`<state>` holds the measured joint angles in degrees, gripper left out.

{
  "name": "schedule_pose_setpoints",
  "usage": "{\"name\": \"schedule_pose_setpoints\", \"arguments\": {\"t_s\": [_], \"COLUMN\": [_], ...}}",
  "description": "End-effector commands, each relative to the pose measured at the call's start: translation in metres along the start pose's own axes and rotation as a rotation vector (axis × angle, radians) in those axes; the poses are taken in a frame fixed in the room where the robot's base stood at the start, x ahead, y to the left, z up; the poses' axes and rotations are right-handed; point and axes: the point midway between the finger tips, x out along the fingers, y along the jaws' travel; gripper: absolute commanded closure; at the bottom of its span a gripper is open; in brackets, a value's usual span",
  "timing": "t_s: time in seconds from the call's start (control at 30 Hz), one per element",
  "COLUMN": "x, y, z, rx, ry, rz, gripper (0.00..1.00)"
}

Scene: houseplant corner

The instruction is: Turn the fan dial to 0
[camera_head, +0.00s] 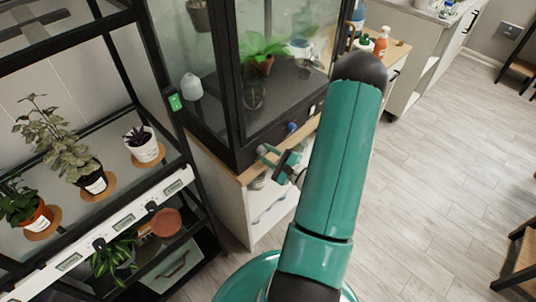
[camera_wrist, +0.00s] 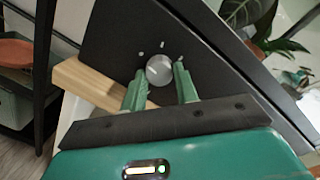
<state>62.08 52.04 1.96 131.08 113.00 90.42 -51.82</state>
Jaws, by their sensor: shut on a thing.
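A round silver-grey dial (camera_wrist: 158,71) sits on the black front panel (camera_wrist: 205,48) of the glass cabinet, with small white marks around it. In the wrist view, my gripper (camera_wrist: 161,75) has its two green fingers on either side of the dial, shut on it. The panel looks tilted in this view. In the head view, my gripper (camera_head: 269,154) is at the cabinet's lower front edge, and the dial is not clearly visible there. The dial's pointer and any label are too small to read.
The glass cabinet (camera_head: 236,100) holds a green plant (camera_head: 262,50). A blue knob (camera_head: 291,127) is on its front, right of my gripper. A black shelf rack with potted plants (camera_head: 92,182) stands at left. Bottles (camera_head: 381,42) stand behind my arm.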

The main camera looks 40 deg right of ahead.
Motion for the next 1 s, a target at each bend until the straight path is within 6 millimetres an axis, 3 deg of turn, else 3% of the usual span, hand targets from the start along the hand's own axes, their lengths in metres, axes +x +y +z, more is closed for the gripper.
{"name": "schedule_pose_setpoints", "arguments": {"t_s": [0.3, 0.83, 0.87, 0.93, 1.0], "x": [-0.0006, -0.0007, -0.0007, -0.0006, -0.0005], "y": [-0.0007, -0.0007, -0.0007, -0.0007, -0.0007], "z": [0.0002, 0.0001, 0.0001, 0.0001, 0.0001], "rx": [-0.129, -0.153, -0.153, -0.153, -0.152], "ry": [0.006, 0.008, 0.008, 0.008, 0.008], "rz": [0.008, 0.010, 0.010, 0.010, 0.010], "gripper": [0.93, 0.93, 0.64, 0.51, 0.48]}}
